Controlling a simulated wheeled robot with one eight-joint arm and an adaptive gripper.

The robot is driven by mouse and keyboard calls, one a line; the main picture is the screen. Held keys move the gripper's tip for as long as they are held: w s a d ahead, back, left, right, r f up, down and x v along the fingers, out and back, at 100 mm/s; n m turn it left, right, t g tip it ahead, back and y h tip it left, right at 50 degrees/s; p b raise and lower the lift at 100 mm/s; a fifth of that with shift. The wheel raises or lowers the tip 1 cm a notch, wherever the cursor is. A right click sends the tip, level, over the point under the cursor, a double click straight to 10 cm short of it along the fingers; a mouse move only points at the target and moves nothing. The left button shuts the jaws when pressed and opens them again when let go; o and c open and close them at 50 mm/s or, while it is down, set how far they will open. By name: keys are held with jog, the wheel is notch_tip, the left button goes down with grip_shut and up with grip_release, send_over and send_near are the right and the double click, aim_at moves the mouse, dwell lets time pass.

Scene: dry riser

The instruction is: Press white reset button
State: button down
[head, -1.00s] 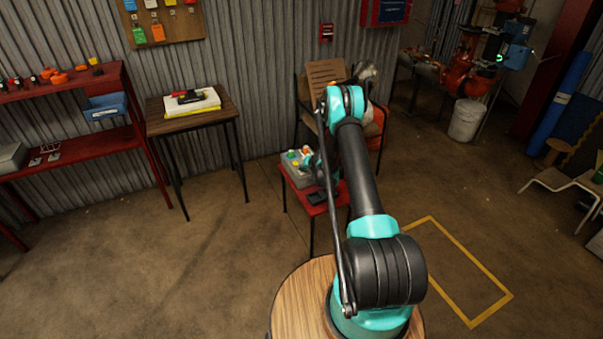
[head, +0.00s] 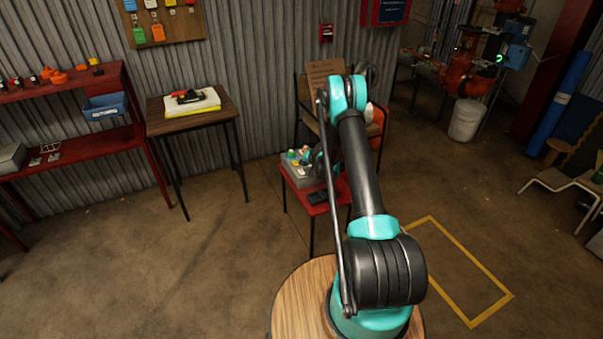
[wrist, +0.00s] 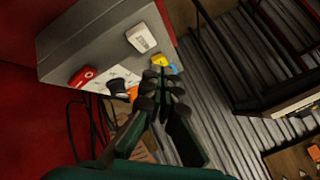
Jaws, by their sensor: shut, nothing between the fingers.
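A white button (wrist: 141,38) sits on a grey control box (wrist: 88,46) in the wrist view, near the box's upper right edge. My gripper (wrist: 162,82) is shut and empty; its fingertips are below and right of the white button in the picture, apart from it. They overlap the view of a yellow part (wrist: 165,67) at the box's edge. In the head view the grey box (head: 297,176) stands on a small red table (head: 313,210), and my arm hides part of it. The white button cannot be clearly picked out there.
A red button (wrist: 82,77), a black knob (wrist: 118,89) and an orange part (wrist: 132,93) sit on the same box. Floor to the left is clear.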

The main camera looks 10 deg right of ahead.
aim_at(302, 172)
jog(key=shift+r, duration=1.45)
jog(key=shift+r, duration=0.1)
jog(key=s+r+n+g+h, duration=0.2)
jog(key=s+r, duration=1.9)
jog(key=r, duration=0.1)
jog(key=s+d+r+n+g+h, duration=0.1)
jog(key=s+d, duration=0.1)
jog(key=s, duration=1.5)
jog(key=s+d+r+n+g, duration=0.1)
jog(key=s, duration=1.6)
jog(key=shift+d+r+h, duration=0.2)
jog(key=shift+d+h, duration=0.15)
jog(key=shift+h, duration=0.05)
